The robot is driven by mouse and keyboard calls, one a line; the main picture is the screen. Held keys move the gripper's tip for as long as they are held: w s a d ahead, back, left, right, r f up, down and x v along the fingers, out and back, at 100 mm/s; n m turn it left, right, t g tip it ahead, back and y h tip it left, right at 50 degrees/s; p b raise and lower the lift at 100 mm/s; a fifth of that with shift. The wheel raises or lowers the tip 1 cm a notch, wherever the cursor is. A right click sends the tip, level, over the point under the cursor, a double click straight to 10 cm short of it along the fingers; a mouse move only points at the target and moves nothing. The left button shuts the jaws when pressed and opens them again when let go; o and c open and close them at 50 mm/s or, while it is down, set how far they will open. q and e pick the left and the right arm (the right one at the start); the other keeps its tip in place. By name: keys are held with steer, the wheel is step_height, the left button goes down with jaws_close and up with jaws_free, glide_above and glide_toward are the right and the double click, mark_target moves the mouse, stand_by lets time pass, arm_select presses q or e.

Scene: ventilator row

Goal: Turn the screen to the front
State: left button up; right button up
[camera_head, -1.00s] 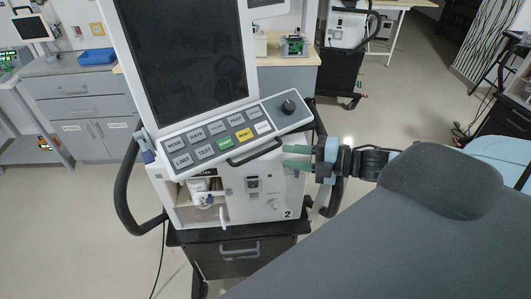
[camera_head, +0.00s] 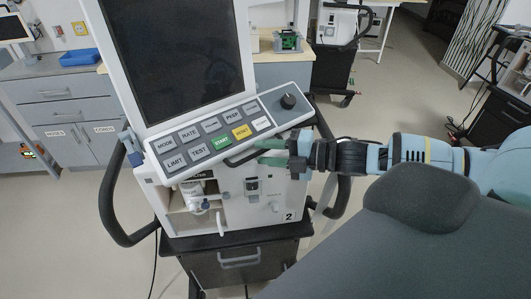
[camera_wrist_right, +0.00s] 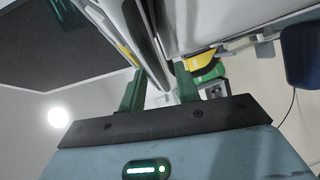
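The ventilator's dark screen (camera_head: 180,55) stands in a white frame, tilted in the head view, above a slanted key panel (camera_head: 175,155) with a black knob. A dark handle (camera_head: 240,157) runs along the panel's lower edge. My right gripper (camera_head: 270,152) is at this edge, by the handle's right end. In the right wrist view the green fingers (camera_wrist_right: 158,88) are apart, with a dark bar (camera_wrist_right: 152,45), apparently the handle, running between them. I see a gap beside it, so the gripper looks open. My left gripper is not in view.
The white ventilator body (camera_head: 265,190) stands on a dark cart (camera_head: 240,262) with curved black side rails (camera_head: 112,200). A grey cabinet (camera_head: 70,110) with a blue tray (camera_head: 80,57) is behind at left. Open floor lies at the right behind my arm.

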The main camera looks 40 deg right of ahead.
steer(key=shift+w+a, duration=0.1)
steer(key=shift+c, duration=0.2)
jaws_close()
